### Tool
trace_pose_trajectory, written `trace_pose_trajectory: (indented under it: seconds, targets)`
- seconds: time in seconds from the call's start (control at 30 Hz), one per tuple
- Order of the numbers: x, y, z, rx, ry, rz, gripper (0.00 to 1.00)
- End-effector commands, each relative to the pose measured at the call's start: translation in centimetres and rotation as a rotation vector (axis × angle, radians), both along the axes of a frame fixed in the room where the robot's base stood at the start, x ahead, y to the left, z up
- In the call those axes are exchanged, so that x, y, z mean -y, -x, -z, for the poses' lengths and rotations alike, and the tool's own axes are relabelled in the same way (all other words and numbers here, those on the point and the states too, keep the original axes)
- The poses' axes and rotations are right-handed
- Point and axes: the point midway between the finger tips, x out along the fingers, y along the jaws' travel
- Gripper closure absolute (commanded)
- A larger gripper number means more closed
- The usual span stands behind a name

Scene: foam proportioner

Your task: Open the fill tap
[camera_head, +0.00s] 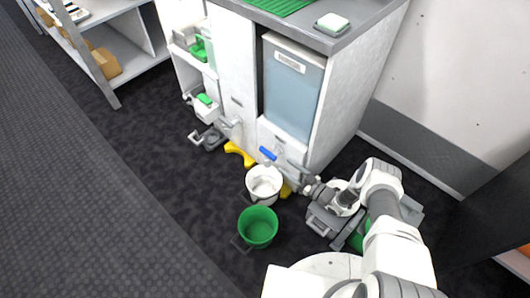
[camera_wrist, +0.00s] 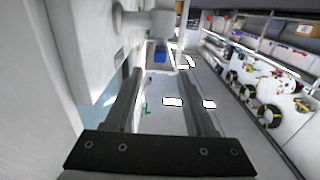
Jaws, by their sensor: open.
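The fill tap shows as a blue lever (camera_head: 267,153) low on the front of the grey-white cabinet, below the blue-grey tank. In the wrist view, a blue patch (camera_wrist: 160,56) that looks like this lever lies ahead, between and beyond the fingertips. My gripper (camera_head: 302,176) is to the right of the lever and a little lower in the head view, apart from it. In the wrist view my gripper (camera_wrist: 160,74) is open, with nothing between its two dark fingers. The exact gap from fingertips to lever is hard to tell.
A white bucket (camera_head: 264,184) stands on the floor below the tap, with a green bucket (camera_head: 258,227) in front. The cabinet (camera_head: 336,110) rises close beside my gripper. Yellow feet (camera_head: 240,154) stick out at its base. Open dark floor (camera_head: 165,180) lies to the left.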

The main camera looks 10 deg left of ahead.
Motion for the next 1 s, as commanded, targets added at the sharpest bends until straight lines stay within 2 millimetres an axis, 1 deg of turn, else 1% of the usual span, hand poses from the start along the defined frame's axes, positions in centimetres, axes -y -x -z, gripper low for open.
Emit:
trace_pose_trajectory:
  seconds: [0.4, 0.53, 0.7, 1.0]
  targets:
    - [-6.9, -4.0, 0.2, 0.003, -0.001, -0.002, 0.45]
    - [-8.4, -4.9, 0.1, 0.003, -0.001, -0.001, 0.45]
    - [-9.5, -5.6, 0.0, 0.001, 0.0, 0.0, 0.45]
    - [-9.7, -5.7, -0.1, 0.0, 0.0, 0.001, 0.45]
